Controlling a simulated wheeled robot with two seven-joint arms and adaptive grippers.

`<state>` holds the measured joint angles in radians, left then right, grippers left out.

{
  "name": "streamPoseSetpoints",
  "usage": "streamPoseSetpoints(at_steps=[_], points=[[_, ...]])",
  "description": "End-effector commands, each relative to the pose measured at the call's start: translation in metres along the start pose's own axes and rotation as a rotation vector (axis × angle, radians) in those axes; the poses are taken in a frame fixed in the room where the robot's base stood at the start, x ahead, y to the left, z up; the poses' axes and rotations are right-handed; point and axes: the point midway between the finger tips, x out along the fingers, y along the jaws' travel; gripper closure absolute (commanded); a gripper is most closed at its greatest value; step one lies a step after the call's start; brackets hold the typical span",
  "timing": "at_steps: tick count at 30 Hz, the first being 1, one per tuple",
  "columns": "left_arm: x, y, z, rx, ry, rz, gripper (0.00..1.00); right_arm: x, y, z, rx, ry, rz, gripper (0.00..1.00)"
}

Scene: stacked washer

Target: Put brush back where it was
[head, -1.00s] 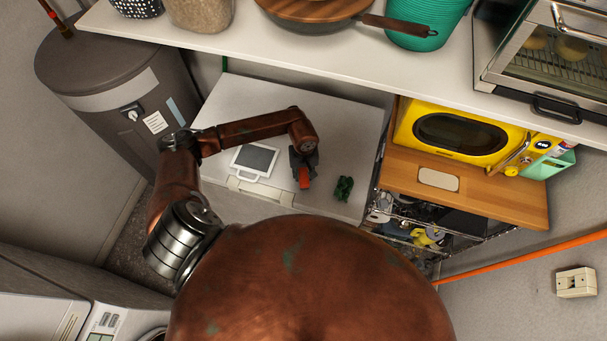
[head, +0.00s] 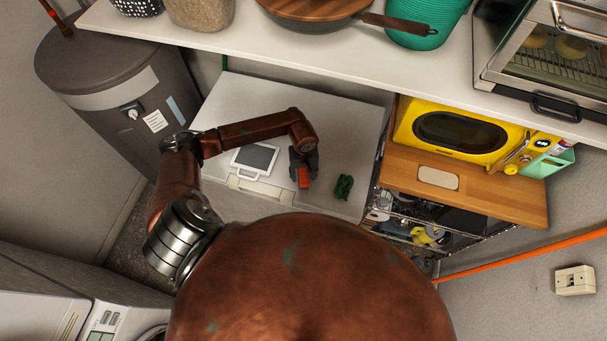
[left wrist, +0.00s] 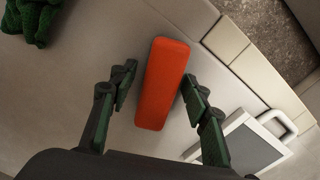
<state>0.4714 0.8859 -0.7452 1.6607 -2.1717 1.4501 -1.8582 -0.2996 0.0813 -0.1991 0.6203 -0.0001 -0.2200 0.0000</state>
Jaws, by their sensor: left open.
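An orange-red oblong block (left wrist: 163,84), which looks like the brush, lies on the white top (head: 335,115). No bristles show. In the head view the block (head: 304,178) is at the front of the white top, partly hidden by my left gripper. My left gripper (head: 304,172) points down over it. In the left wrist view the open fingers of my left gripper (left wrist: 157,85) stand on either side of the block, with a narrow gap at each side. My right gripper is not in view.
A dark green lumpy object (head: 344,187) lies to the right of the block. A white-framed grey panel with a handle (head: 255,161) lies to the left. A shelf (head: 220,45) with a pan (head: 320,15) overhangs the back. A yellow microwave (head: 455,132) stands at the right.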

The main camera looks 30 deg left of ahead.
Motion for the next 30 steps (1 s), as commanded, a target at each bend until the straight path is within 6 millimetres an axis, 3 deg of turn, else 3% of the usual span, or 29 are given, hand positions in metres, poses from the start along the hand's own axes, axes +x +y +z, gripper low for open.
streamPoseSetpoints(at_steps=[5, 8, 21, 30], points=[[-0.005, 0.0, 0.001, 0.0, -0.001, 0.0, 0.56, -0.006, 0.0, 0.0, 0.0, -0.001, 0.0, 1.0], [-0.017, 0.001, -0.002, 0.001, 0.004, 0.002, 0.56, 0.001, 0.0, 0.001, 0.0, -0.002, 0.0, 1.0], [-0.103, 0.0, -0.001, 0.001, 0.003, 0.0, 0.56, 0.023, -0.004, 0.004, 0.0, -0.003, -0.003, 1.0], [-0.123, 0.0, 0.0, -0.001, 0.001, 0.0, 0.56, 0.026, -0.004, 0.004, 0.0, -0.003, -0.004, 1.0]])
